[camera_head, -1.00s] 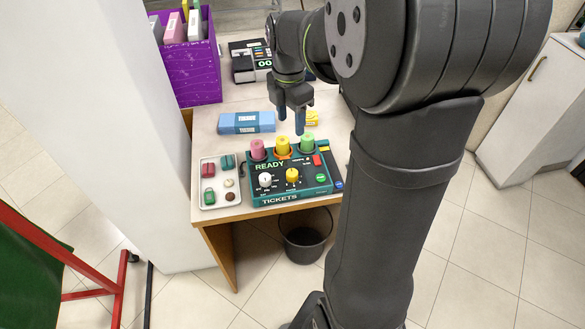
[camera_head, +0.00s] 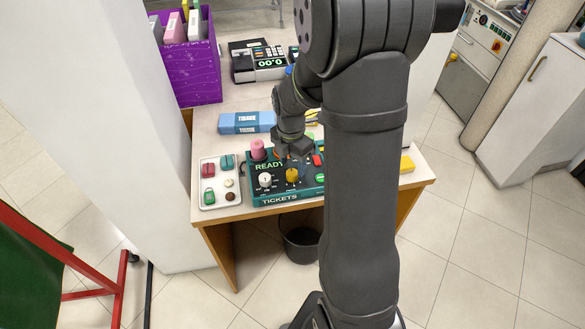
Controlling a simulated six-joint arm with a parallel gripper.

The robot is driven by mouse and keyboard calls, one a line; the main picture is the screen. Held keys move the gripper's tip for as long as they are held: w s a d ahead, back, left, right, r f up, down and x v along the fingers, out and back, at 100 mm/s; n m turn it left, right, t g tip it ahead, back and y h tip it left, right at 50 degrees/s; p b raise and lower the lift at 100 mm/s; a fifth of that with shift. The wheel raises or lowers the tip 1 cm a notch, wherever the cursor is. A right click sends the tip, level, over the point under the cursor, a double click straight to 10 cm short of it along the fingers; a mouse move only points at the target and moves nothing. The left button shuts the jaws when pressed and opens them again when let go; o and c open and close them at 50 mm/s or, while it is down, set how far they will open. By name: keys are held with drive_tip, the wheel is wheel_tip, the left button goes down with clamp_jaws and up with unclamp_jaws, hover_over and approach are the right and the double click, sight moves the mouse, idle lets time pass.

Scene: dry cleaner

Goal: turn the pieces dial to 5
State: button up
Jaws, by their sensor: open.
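The teal ticket box (camera_head: 285,198) stands near the front edge of the desk, with "READY" on its panel and "TICKETS" on its front. A white dial (camera_head: 265,180) sits on the left of the panel and a yellow dial (camera_head: 292,175) to its right. I cannot read which one is the pieces dial or its numbers. My gripper (camera_head: 293,160) is open, pointing down over the panel just behind the yellow dial. I cannot tell whether its fingers touch the dial. My arm hides part of the box's right side.
A pink roll (camera_head: 258,150) stands at the box's back left. A tray (camera_head: 207,199) with small coloured pieces lies left of the box. A blue tissue pack (camera_head: 246,122), a card terminal (camera_head: 262,62) and a purple crate (camera_head: 190,70) are farther back.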

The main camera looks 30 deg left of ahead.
sight(292, 172)
drive_tip(key=shift+d+f, duration=0.1)
drive_tip(key=shift+f, duration=1.4)
drive_tip(key=c, duration=1)
